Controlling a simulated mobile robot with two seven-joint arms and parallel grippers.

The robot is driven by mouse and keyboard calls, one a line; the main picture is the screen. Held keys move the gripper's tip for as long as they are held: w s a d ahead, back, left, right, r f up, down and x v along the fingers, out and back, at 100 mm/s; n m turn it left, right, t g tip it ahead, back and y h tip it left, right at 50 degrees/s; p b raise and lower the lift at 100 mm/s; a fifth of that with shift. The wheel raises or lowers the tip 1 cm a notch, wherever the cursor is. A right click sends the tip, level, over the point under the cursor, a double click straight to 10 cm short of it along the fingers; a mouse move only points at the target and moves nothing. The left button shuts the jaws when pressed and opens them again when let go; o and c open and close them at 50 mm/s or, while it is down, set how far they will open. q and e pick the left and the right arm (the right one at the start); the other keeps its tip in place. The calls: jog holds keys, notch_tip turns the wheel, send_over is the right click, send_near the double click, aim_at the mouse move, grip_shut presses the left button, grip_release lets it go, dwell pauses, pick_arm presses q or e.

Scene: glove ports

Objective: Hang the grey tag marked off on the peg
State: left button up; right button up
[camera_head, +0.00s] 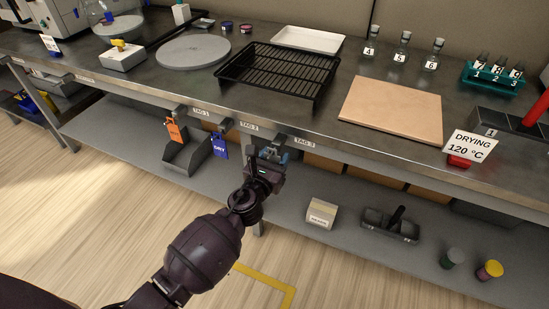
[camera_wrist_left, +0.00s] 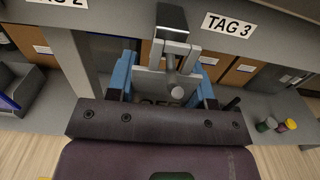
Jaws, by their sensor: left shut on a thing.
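My left gripper (camera_head: 268,160) is at the shelf's front edge, just under the TAG 3 label (camera_head: 304,142). In the left wrist view its blue fingers (camera_wrist_left: 164,90) are shut on the grey tag (camera_wrist_left: 150,86), whose OFF lettering is partly hidden by the gripper body. A dark bracket (camera_wrist_left: 172,18) with a grey peg (camera_wrist_left: 172,64) stands right at the tag's upper part. I cannot tell whether the tag's loop is around the peg or only in front of it. My right gripper is not in view.
An orange tag (camera_head: 175,131) and a blue DRY tag (camera_head: 220,147) hang at the left along the same edge. The floor in front is open.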

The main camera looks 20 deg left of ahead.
pick_arm(q)
jog(key=shift+s, duration=0.15)
jog(key=shift+s, duration=0.65)
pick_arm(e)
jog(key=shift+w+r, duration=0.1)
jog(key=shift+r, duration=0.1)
pick_arm(q)
jog(key=shift+s, duration=0.25)
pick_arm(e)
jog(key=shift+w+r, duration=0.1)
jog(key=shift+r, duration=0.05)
pick_arm(q)
jog(key=shift+s+r+p, duration=0.25)
jog(key=shift+s+p, duration=0.1)
jog(key=shift+s, duration=0.2)
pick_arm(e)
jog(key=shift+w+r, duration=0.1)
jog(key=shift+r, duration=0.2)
pick_arm(q)
jog(key=s, duration=0.7)
jog(key=shift+a, duration=0.2)
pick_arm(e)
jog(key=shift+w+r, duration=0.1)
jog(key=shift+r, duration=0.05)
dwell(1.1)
